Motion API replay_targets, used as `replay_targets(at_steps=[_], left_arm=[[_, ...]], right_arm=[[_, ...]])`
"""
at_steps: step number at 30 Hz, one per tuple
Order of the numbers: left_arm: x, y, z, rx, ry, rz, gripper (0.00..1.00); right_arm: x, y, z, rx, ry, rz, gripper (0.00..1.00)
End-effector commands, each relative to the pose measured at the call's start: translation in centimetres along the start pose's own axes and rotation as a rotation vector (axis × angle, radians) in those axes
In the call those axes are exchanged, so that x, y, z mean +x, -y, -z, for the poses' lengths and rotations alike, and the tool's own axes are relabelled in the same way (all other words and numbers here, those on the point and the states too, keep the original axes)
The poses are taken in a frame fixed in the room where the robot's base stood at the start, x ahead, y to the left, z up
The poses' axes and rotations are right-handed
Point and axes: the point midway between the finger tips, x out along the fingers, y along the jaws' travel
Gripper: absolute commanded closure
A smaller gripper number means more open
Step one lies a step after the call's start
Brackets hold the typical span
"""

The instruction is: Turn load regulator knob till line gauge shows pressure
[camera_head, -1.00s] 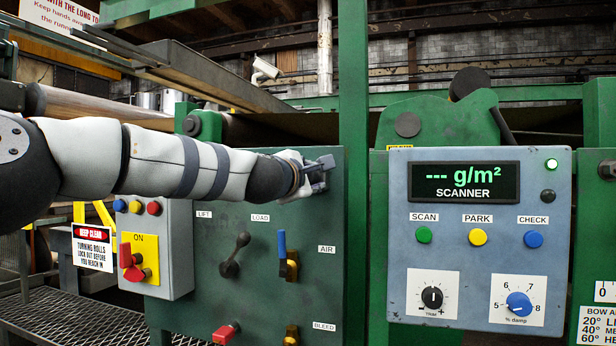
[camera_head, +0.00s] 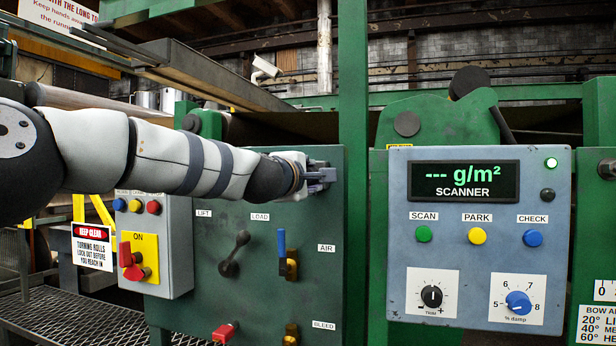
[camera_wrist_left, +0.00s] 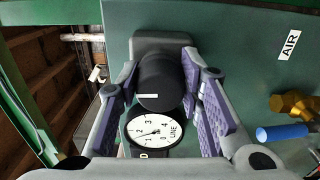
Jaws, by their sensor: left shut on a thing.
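The load regulator knob (camera_wrist_left: 160,88) is black and round with a white mark; the left wrist view shows it between the purple-padded fingers of my left gripper (camera_wrist_left: 163,80). In the head view this gripper (camera_head: 320,177) is at the upper right of the green panel, shut on the knob, which it hides there. The line gauge (camera_wrist_left: 155,132), a white dial with numbers 0 to 4, sits beside the knob in the wrist view. Its thin needle seems to lie near 1 to 2, too small to read surely. My right gripper is out of view.
The green panel (camera_head: 205,262) carries a black load lever (camera_head: 235,254), a blue-handled air valve (camera_head: 282,250) and a red handle (camera_head: 225,332). A grey switch box (camera_head: 178,250) is at its left. The scanner box (camera_head: 396,230) stands right of a green post (camera_head: 353,120).

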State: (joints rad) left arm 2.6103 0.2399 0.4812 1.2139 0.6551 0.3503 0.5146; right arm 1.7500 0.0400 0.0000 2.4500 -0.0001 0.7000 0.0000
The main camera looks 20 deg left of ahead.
Motion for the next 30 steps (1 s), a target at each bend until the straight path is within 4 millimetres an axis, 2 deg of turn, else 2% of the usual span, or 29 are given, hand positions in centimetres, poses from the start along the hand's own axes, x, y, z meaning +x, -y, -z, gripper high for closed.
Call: replay_targets(at_steps=[2, 3, 6, 14, 17, 20, 27, 30], left_arm=[[0.0, 0.0, 0.0, -0.001, 0.0, 0.0, 0.94], [0.0, 0.0, 0.0, -0.001, 0.0, 0.0, 0.64], [0.0, 0.0, 0.0, -0.001, -0.001, 0.0, 0.46], [0.0, 0.0, 0.0, -0.001, 0.0, 0.0, 0.46], [-0.6, -0.1, 0.1, -0.003, -0.002, 0.0, 0.46], [-2.4, -0.1, 0.1, -0.004, 0.0, 0.001, 0.46], [-8.7, -0.2, 0.0, -0.002, 0.001, -0.002, 0.46], [-10.6, -0.1, 0.0, -0.002, 0.001, -0.002, 0.46]], right_arm=[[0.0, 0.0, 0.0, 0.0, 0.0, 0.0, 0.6], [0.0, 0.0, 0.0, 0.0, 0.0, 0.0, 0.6], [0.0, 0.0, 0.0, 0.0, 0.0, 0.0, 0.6], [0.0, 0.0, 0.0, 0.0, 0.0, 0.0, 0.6], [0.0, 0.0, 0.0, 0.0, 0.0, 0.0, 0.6], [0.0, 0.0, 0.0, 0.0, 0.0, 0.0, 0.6], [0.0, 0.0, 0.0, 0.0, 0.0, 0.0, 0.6], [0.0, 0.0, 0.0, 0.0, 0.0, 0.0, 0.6]])
